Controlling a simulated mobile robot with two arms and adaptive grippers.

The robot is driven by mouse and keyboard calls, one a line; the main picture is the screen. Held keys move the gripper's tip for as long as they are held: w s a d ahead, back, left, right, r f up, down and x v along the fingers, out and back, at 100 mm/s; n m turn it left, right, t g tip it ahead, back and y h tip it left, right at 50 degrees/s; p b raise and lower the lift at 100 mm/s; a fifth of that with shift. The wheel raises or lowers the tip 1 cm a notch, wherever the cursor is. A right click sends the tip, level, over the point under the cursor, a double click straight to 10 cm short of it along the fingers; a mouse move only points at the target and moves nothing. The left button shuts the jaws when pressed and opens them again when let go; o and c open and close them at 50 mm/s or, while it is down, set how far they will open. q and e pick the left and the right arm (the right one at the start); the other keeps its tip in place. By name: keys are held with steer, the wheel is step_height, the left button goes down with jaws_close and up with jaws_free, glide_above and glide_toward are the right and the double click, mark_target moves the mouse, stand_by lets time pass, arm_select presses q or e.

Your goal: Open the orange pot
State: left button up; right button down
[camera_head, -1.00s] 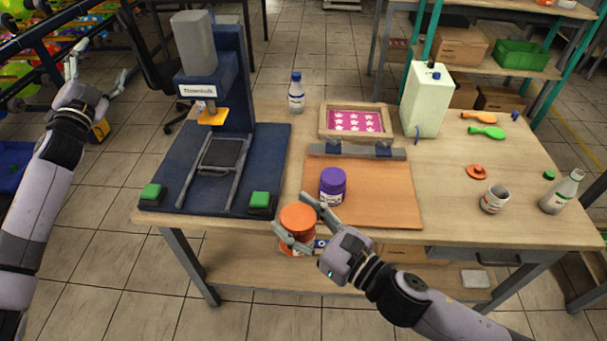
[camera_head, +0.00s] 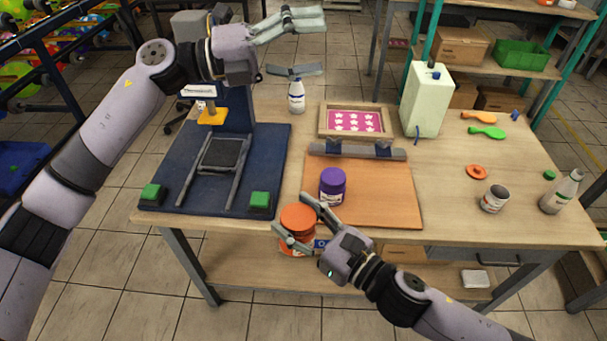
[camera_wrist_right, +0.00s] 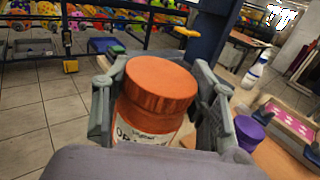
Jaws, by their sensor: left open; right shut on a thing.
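The orange pot (camera_head: 297,217) has its orange lid on and stands upright in my right gripper (camera_head: 308,222), in front of the table's front edge. In the right wrist view the pot (camera_wrist_right: 160,88) sits between the two fingers of my right gripper (camera_wrist_right: 160,105), with part of its white label showing below the lid. My left gripper (camera_head: 292,45) is open and empty, high above the back of the table, well apart from the pot. The lower part of the pot is partly hidden by my right gripper.
A purple pot (camera_head: 332,186) stands on the orange-brown board (camera_head: 385,200) just behind the orange pot. The blue press (camera_head: 233,105) is at the left, with green buttons in front. A water bottle (camera_head: 296,93) stands below my left gripper. The table's right part holds several small items.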

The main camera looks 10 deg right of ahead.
arm_select(q)
steer(key=s+d+f+m+g+y, duration=0.3)
steer(key=s+d+f+m+y, duration=0.15)
steer(key=s, duration=0.25)
steer(key=m+t+y, duration=0.3)
steer(key=y, duration=1.1)
glide_toward(301, 215)
steer(key=shift+s+d+f, duration=0.15)
steer(key=shift+d+f, duration=0.15)
steer(key=shift+d, duration=0.3)
steer(key=shift+a+f+y, duration=0.1)
steer(key=shift+a+y, duration=0.15)
steer(key=shift+y, duration=0.1)
steer(key=shift+a+f, duration=0.15)
steer(key=shift+f, duration=0.15)
steer(key=shift+a+f, duration=0.15)
steer(key=shift+f, duration=3.45)
steer(key=shift+c, duration=0.5)
